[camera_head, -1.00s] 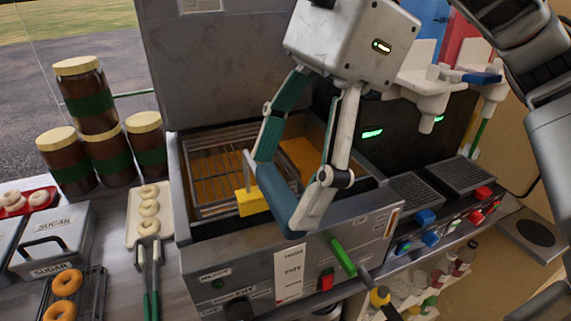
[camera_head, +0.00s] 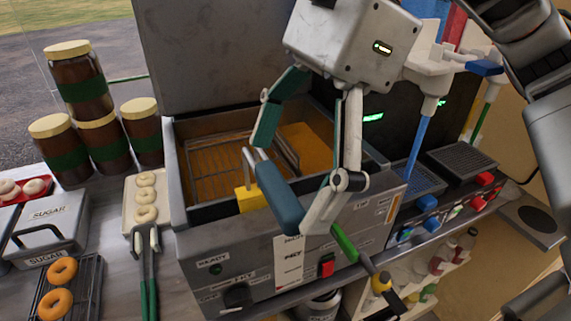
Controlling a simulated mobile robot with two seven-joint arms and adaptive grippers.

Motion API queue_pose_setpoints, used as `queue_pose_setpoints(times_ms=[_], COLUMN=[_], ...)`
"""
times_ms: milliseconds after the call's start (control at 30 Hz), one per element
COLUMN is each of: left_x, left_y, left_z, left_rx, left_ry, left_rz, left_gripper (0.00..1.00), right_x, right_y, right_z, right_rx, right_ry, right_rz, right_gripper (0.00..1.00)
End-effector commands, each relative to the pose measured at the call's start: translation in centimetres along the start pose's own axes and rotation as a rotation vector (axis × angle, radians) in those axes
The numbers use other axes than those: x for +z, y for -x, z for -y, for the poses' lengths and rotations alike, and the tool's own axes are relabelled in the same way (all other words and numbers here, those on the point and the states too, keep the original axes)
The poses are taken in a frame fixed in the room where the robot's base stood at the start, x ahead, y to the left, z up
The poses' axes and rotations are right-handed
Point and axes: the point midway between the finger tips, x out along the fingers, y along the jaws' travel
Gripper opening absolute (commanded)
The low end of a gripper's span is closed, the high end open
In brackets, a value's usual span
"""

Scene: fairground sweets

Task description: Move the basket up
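The fry basket (camera_head: 213,170) is a wire basket sitting low in the open fryer tank (camera_head: 180,205). My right gripper (camera_head: 303,228) hangs over the front edge of the fryer, just right of the yellow grip. My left gripper is not in view.
The raised fryer lid (camera_head: 215,65) stands behind. Stacked jars (camera_head: 85,95), a doughnut tray (camera_head: 132,205) with tongs (camera_head: 147,270), and a sugar box (camera_head: 48,228) crowd the left. A green-handled lever (camera_head: 343,242) juts from the front. Drink dispensers (camera_head: 430,90) stand right.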

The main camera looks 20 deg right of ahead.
Motion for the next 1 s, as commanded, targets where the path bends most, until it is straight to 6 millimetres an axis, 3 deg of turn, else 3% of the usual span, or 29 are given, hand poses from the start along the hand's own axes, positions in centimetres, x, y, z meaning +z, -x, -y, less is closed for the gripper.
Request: queue_pose_setpoints(times_ms=[267,700,1000], left_x=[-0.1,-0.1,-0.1], left_y=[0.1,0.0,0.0], left_z=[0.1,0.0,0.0], left_rx=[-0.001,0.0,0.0], left_ry=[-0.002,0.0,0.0], left_rz=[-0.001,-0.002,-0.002], left_gripper=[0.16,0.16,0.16], right_x=[0.0,0.0,0.0], right_y=[0.3,6.2,8.0], right_z=[0.0,0.0,0.0], right_rx=[0.002,-0.002,0.001], right_ry=[-0.002,-0.002,0.0], right_rz=[-0.002,0.0,0.0], right_gripper=[0.92,0.92,0.92])
